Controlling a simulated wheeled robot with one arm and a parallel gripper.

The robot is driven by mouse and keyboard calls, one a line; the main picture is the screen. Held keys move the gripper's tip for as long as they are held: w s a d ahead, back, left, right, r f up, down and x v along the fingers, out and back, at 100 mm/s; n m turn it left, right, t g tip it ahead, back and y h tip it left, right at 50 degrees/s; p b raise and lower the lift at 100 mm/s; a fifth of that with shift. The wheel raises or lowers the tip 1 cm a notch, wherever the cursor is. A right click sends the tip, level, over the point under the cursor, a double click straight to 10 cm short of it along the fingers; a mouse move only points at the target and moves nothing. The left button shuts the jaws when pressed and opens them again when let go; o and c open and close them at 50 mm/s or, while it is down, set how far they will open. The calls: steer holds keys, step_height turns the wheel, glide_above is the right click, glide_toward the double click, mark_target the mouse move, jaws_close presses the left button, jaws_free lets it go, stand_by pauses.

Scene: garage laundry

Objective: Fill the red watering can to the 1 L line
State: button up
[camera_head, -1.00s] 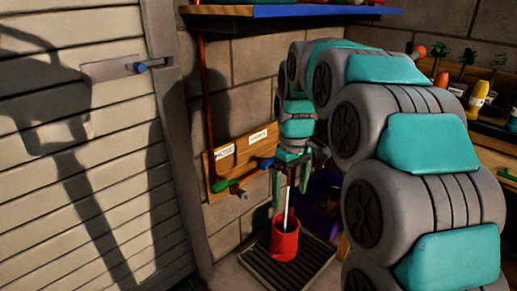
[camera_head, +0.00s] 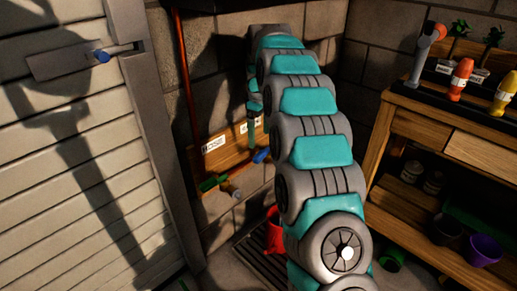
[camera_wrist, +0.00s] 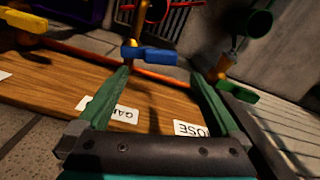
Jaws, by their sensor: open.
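The red watering can (camera_head: 273,232) stands on the dark floor grate in the head view, mostly hidden behind my arm. A red thing (camera_wrist: 156,10) at the top edge of the wrist view may be the can. Its water level and 1 L line cannot be seen. A blue-handled tap (camera_wrist: 150,55) and a green-handled tap (camera_wrist: 235,90) are by the wooden board; the green handle also shows in the head view (camera_head: 212,183). My gripper (camera_wrist: 160,72) is open and empty over the board, its fingertips just short of the blue handle. Contact cannot be told.
The wooden board (camera_wrist: 60,85) bears white labels, one reading HOSE. A yellow-handled tap (camera_wrist: 25,22) is at the wrist view's left. A red pipe (camera_head: 182,90) runs down the wall. A wooden workbench (camera_head: 420,130) with bottles stands right; a shuttered door (camera_head: 60,150) is left.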

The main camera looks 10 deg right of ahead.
mark_target(259, 153)
step_height(259, 153, down, 7)
steer(key=shift+r+p, duration=0.1)
steer(key=shift+p, duration=0.2)
jaws_close()
stand_by(0.8)
